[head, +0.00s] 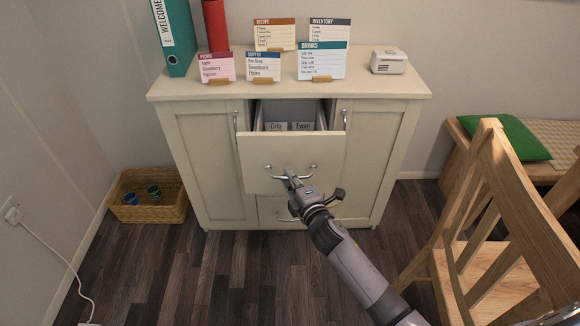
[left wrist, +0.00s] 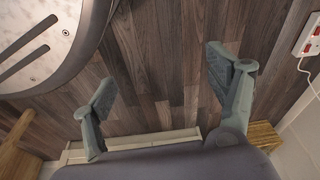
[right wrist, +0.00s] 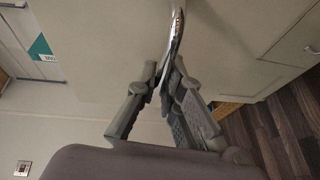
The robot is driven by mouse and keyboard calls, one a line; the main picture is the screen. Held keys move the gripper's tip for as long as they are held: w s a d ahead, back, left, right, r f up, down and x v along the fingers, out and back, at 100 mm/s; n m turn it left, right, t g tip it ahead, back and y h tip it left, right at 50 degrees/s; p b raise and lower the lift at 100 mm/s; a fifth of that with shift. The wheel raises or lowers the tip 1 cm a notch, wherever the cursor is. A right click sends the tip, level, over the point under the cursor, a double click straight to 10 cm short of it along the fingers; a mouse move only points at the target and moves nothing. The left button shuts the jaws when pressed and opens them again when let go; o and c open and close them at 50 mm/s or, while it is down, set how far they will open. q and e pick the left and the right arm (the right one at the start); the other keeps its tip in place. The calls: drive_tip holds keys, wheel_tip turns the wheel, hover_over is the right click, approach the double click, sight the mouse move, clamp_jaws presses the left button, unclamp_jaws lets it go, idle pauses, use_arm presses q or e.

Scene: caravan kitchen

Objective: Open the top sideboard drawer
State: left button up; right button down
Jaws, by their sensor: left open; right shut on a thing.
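The cream sideboard (head: 210,170) stands against the wall in the head view. Its top drawer (head: 262,150) is pulled out, and its inside shows with name cards reading Orla and Ewan (head: 290,126). My right gripper (head: 290,178) is shut on the drawer's metal handle (head: 309,168). The right wrist view shows the fingers (right wrist: 165,85) closed around the handle bar (right wrist: 177,35). A second drawer (head: 272,208) below is partly hidden by my right arm. My left gripper (left wrist: 165,95) is open and empty over the wood floor, seen only in the left wrist view.
A wooden chair (head: 480,200) stands close on the right, near my right arm. A wicker basket (head: 150,212) with cups sits on the floor at left. A binder (head: 178,40), several cards and a small white box (head: 388,62) stand on the sideboard top.

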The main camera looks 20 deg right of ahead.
use_arm(q)
drive_tip(key=shift+s+a+f, duration=0.15)
drive_tip(key=shift+s+f, duration=0.7)
drive_tip(key=shift+f, duration=0.2)
use_arm(e)
drive_tip(key=shift+s+a, duration=0.25)
drive_tip(key=shift+s, duration=0.7)
drive_tip(key=shift+s+a, duration=0.25)
drive_tip(key=shift+s, duration=0.7)
drive_tip(key=c, duration=1.7)
unclamp_jaws()
drive_tip(key=s+d+r, duration=0.1)
drive_tip(key=s, duration=1)
drive_tip(key=shift+s+d, duration=0.15)
drive_tip(key=shift+s, duration=0.25)
